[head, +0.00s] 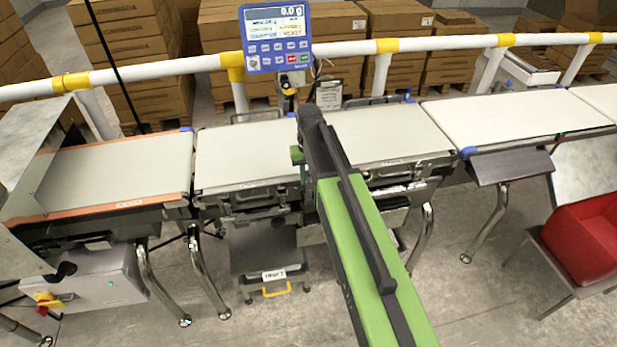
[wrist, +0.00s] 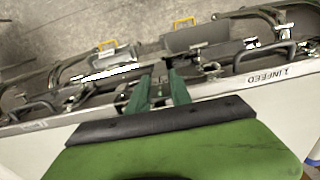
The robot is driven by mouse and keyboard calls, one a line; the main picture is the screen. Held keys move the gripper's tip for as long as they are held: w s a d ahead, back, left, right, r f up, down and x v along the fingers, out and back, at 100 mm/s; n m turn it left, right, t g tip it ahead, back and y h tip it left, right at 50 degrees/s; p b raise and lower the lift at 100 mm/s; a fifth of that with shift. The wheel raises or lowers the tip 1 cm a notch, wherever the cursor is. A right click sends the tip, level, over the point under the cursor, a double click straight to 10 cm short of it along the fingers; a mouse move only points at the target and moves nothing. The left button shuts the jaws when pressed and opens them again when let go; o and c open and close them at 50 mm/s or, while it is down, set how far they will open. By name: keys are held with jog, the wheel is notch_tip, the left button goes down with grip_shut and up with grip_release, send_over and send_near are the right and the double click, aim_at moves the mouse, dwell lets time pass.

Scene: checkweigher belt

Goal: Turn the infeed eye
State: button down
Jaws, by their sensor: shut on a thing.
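My gripper (wrist: 160,84) shows in the wrist view as two dark green fingers at the side of a belt. They are shut on a small dark part (wrist: 159,90) between them, at the belt's edge; it fits the infeed eye, but it is mostly hidden. The INFEED label (wrist: 270,76) is to the right of the fingers on the pale side rail. In the head view, my green arm reaches over the middle belts, and its end hides the held part; only a bit of green (head: 297,155) shows at its left.
A blue weight display (head: 276,38) reading 0.0 g stands behind the belts. A white rail with yellow joints runs along the back. The left belt (head: 120,168), middle belt (head: 240,155) and right belt (head: 515,113) are bare. A red bin (head: 585,240) stands at right.

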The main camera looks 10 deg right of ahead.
jog(key=c, duration=1.2)
grip_release()
jog(key=shift+o, duration=0.2)
notch_tip(320, 180, up, 17)
jog(key=p, duration=1.7)
jog(key=shift+r, duration=0.15)
